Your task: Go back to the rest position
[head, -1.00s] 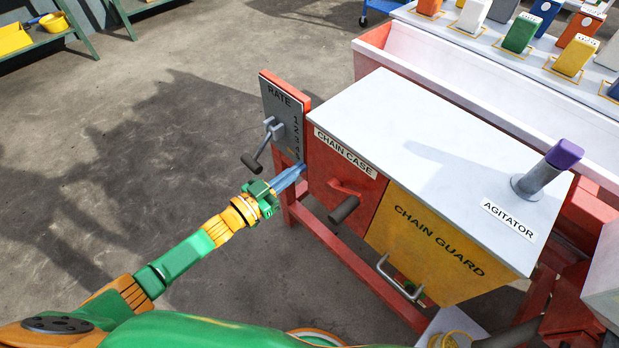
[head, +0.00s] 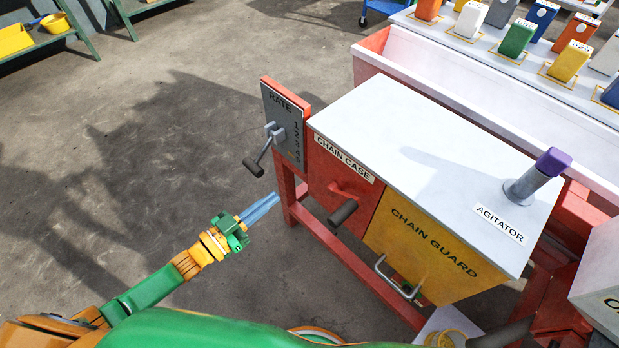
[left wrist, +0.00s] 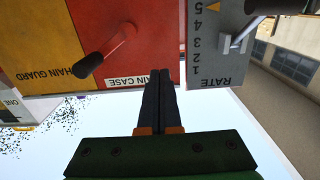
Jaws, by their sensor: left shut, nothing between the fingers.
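My left gripper (head: 262,207) is shut and empty. In the head view it is in the air left of the machine, below the rate lever and apart from it. In the left wrist view its two dark fingers (left wrist: 156,100) lie together, with the machine's panels beyond them. The rate plate (head: 285,124) carries a lever with a dark handle (head: 253,167) that hangs down to the left. The chain case (head: 340,180) is red with a dark-handled crank (head: 343,212). My right gripper is not in view.
The yellow chain guard (head: 425,245) with a metal handle is right of the chain case. A purple-topped agitator lever (head: 535,175) stands on the white lid (head: 430,130). Red frame legs (head: 287,190) are close to my left gripper. The floor (head: 150,130) to the left is clear.

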